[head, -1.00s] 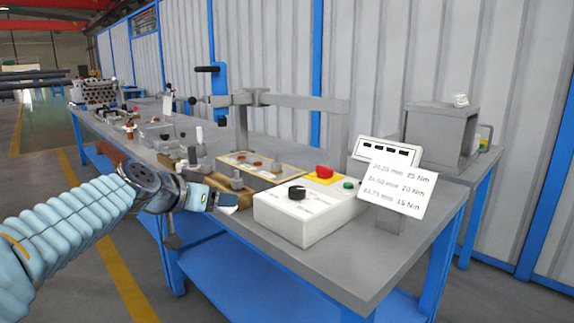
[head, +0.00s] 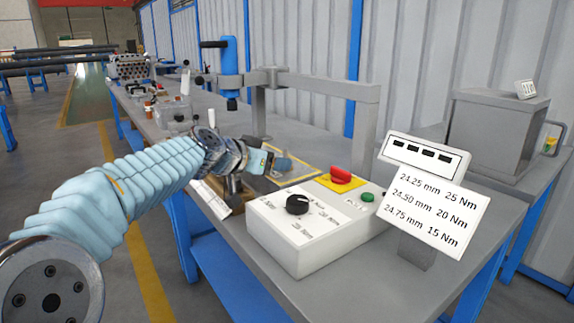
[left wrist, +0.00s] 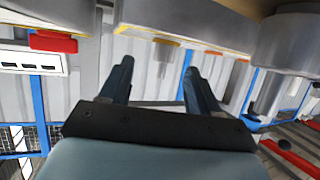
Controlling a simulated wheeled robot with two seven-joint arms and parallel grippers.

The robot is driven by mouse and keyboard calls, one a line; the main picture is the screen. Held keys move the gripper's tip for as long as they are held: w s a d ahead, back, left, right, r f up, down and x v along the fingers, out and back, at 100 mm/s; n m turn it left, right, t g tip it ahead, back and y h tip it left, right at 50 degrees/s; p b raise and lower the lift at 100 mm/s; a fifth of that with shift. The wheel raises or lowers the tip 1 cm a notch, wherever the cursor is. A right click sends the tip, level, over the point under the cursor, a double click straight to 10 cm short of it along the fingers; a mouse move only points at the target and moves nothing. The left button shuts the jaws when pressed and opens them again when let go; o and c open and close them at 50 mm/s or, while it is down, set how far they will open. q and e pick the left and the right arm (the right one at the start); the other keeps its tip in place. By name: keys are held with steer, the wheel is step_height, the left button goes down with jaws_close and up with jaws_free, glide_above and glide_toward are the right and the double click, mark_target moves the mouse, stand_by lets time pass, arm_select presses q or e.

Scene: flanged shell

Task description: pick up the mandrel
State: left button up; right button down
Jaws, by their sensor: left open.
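I cannot tell for sure which piece is the mandrel. In the head view my left gripper (head: 278,162) is over the bench, by the yellow-edged plate (head: 312,174) behind the white control box, and my own arm hides much of that area. In the left wrist view the scene is upside down. There my left gripper (left wrist: 160,82) has its two dark fingers apart with nothing between them. A small grey peg (left wrist: 164,50) shows beyond the fingers at the yellow-edged plate. A large grey rounded part (left wrist: 288,45) is at the upper right. My right gripper is not in view.
The white control box (head: 305,235) with a black knob stands near the front, with a torque sign (head: 432,208) to its right. A blue press head (head: 229,65) and a grey beam (head: 325,85) rise behind my gripper. The bench's right front (head: 400,290) is clear.

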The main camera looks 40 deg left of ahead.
arm_select(q)
steer(key=shift+x, duration=0.9)
steer(key=shift+w+a, duration=0.1)
steer(key=shift+w, duration=0.3)
steer(key=x, duration=0.1)
steer(key=p+x, duration=0.1)
steer(key=x, duration=0.1)
steer(key=shift+w+a+r, duration=0.1)
steer(key=shift+w+a, duration=0.2)
steer(key=shift+w, duration=0.2)
steer(key=shift+w+f+p, duration=0.2)
steer(key=shift+w+p, duration=0.1)
steer(key=shift+c, duration=0.3)
jaws_close()
